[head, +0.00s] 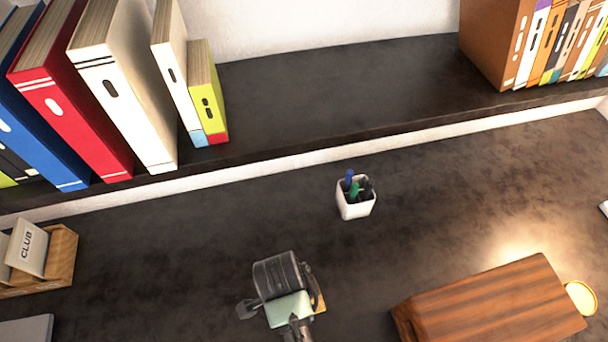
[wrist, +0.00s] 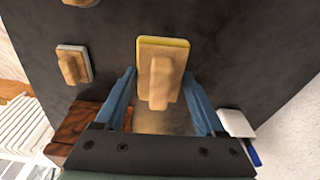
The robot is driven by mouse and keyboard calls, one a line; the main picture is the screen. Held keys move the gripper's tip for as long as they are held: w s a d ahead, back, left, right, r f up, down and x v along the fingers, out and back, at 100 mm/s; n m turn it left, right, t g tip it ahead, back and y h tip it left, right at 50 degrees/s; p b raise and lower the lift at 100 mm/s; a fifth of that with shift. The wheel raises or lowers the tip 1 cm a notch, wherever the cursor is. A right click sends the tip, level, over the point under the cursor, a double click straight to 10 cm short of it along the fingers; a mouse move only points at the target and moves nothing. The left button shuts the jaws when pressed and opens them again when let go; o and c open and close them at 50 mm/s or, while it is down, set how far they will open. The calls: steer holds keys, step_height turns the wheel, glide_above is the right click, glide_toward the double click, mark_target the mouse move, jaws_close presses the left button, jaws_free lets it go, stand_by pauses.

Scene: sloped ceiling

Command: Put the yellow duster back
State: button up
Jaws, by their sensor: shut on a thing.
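The yellow duster (wrist: 177,62) has a pale wooden back with a raised wooden handle and a thin yellow edge. In the wrist view it sits between the two blue fingers of my gripper (wrist: 160,82), which is shut on it. In the head view my gripper (head: 296,318) is at the bottom middle, over the dark desk. Only a small tan corner (head: 320,307) shows beside it there, probably the duster; the rest is hidden by my arm. I cannot tell whether the duster touches the surface.
A similar grey-edged duster (wrist: 73,63) lies on the dark surface. A white pen cup (head: 355,203) stands behind my gripper. A wooden box (head: 495,305) is at right, with a yellow round thing (head: 580,298) beside it. Books (head: 110,85) stand on the shelf (head: 340,90), whose middle is clear.

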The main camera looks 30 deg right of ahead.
steer(key=shift+s+d+f+m, duration=0.15)
steer(key=shift+s+f+m, duration=0.05)
steer(key=shift+m, duration=0.1)
step_height(320, 180, down, 10)
steer(key=shift+r, duration=0.1)
stand_by(0.3)
steer(key=shift+f, duration=0.2)
steer(key=o, duration=1.3)
steer(key=shift+r, duration=0.1)
steer(key=r, duration=0.4)
steer(key=a+r, duration=0.1)
steer(key=r, duration=0.7)
steer(key=shift+w+a, duration=0.3)
steer(key=shift+a, duration=0.1)
